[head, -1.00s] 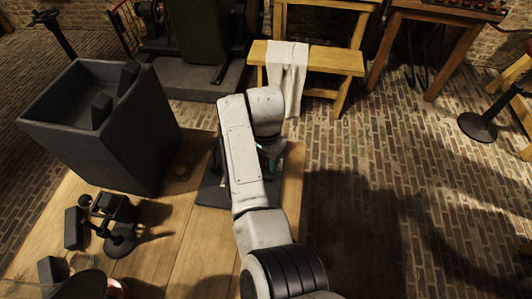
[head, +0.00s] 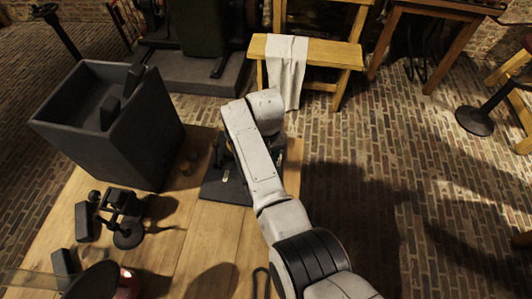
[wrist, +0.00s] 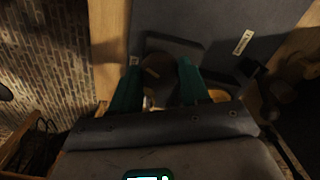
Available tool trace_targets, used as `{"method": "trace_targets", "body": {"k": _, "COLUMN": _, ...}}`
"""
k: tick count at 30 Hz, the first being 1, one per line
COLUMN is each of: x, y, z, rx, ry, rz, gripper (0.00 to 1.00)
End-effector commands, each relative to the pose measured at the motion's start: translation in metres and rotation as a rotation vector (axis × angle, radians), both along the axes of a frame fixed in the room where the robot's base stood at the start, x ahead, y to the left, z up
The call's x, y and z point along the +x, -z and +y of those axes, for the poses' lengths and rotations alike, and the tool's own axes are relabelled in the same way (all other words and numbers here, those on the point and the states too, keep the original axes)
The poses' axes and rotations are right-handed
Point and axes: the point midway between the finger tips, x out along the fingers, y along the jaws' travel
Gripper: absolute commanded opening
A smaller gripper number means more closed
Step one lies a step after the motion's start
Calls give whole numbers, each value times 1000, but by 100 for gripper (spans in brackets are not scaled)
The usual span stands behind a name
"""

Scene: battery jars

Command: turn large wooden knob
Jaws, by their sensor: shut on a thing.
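In the wrist view, my gripper (wrist: 158,66) has its two teal fingers on either side of a dark brown, rounded thing, the large wooden knob (wrist: 156,77). The gripper is shut on it. The knob is in shadow and partly hidden, so its turn angle cannot be read. It sits over a dark grey base plate (wrist: 205,22) with a small pale label. In the head view, this base plate (head: 222,192) lies on the wooden table (head: 200,235). There my arm covers the gripper and the knob.
A tall dark grey open box (head: 110,140) stands left on the table. A small black stand-like device (head: 122,205) and dark blocks lie in front of it. A wooden bench (head: 330,52) with a white cloth (head: 287,70) is beyond the table. Brick floor is open on the right.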

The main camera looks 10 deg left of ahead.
Motion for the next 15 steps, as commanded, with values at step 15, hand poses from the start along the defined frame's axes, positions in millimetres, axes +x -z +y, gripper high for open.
{"method": "trace_targets", "body": {"k": 15, "x": 0, "y": -1, "z": 1, "rx": 1, "ry": -166, "rz": -2, "gripper": 15}}
